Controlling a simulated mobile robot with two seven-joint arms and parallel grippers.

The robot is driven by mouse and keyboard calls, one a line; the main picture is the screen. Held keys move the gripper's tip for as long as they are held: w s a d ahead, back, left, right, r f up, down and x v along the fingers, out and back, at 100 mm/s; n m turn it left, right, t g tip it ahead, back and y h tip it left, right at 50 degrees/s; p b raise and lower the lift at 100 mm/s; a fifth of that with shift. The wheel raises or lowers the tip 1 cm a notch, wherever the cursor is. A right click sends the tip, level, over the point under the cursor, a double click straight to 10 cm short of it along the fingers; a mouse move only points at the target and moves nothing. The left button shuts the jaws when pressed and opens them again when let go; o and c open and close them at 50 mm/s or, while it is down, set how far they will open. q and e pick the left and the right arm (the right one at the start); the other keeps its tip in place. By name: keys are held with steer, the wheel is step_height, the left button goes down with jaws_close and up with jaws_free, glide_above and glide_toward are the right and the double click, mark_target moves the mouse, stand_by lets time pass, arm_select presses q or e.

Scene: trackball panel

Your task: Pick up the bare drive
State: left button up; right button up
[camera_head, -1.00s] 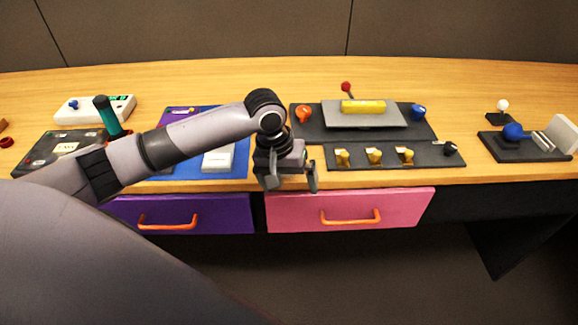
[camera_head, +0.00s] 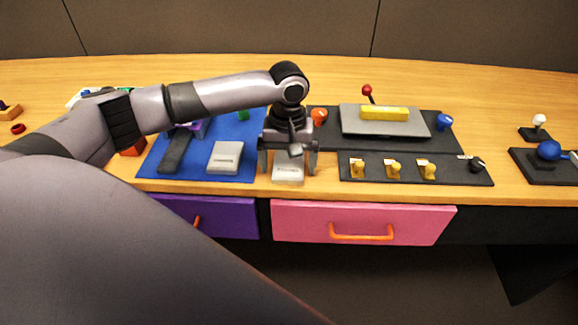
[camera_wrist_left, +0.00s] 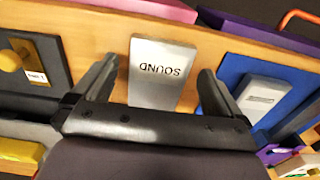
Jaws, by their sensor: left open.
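A pale grey drive-like block marked "SOUND" (camera_head: 288,173) lies on bare wood near the table's front edge. My left gripper (camera_head: 288,160) is open above it, with a finger to each side. In the left wrist view the block (camera_wrist_left: 160,75) shows between the two spread fingers (camera_wrist_left: 157,70), with a gap on both sides and its lettering upside down. A similar pale block (camera_head: 225,156) lies on the blue mat to the left; it also shows in the wrist view (camera_wrist_left: 262,98). My right gripper is not in view.
The blue mat (camera_head: 205,173) is left of the gripper. A dark panel with yellow knobs (camera_head: 415,170) is close on the right. Behind it is a grey plate with a yellow bar (camera_head: 384,113). A pink drawer (camera_head: 362,220) is below the front edge.

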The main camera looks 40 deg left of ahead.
arm_select(q)
steer(key=shift+f, duration=0.45)
steer(key=c, duration=0.9)
steer(key=shift+c, duration=0.2)
steer(key=shift+r, duration=0.2)
